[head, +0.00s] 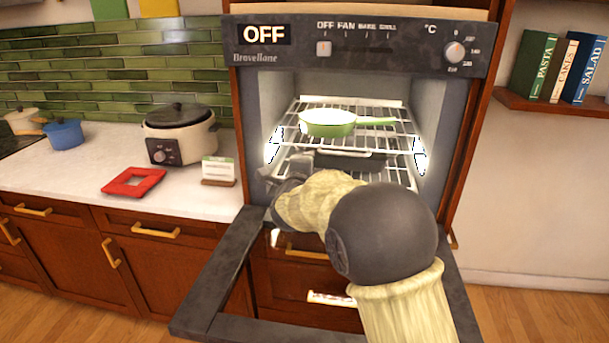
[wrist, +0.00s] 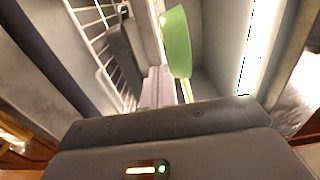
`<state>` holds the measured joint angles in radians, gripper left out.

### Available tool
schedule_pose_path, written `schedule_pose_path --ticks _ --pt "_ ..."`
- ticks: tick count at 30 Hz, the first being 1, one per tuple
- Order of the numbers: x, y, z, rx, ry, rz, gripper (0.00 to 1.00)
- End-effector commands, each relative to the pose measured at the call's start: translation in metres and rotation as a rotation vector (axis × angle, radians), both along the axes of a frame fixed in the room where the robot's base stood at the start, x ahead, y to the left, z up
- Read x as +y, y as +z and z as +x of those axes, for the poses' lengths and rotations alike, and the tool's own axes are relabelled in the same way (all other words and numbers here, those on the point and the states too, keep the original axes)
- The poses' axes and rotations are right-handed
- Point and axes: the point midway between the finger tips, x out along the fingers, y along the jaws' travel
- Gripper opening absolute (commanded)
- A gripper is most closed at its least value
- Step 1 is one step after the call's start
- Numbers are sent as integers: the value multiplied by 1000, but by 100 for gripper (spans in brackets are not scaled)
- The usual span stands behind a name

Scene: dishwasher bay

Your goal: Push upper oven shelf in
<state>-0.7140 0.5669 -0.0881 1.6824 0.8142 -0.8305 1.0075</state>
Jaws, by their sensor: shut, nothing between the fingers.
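The upper oven shelf (head: 398,134) is a wire rack inside the open oven, with a green pan (head: 326,123) on it, handle to the right. The pan also shows in the wrist view (wrist: 177,42). My gripper (head: 299,160) is shut and empty at the left of the oven opening, near the shelf's front edge. I cannot tell whether it touches the shelf. In the wrist view its fingers (wrist: 158,85) point into the oven, between the pan and the lower rack. My arm hides part of the opening.
The lower wire rack (head: 400,176) holds a dark tray (head: 345,161); both show in the wrist view. The oven door (head: 208,300) hangs open below my arm. The counter at left holds a red trivet (head: 133,182), a small card stand (head: 218,171) and a cooker (head: 180,133).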

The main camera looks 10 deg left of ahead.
Motion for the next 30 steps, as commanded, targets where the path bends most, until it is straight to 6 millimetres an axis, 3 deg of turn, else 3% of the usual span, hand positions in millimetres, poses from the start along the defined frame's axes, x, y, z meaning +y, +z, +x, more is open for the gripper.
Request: schedule_pose_path --ticks 4,9,20,30 --pt "-2 -1 -25 1 1 1 0" --pt "-4 0 -38 0 -1 0 0" --pt "-2 1 -39 1 1 0 0" --pt "-1 37 -40 1 4 0 0"
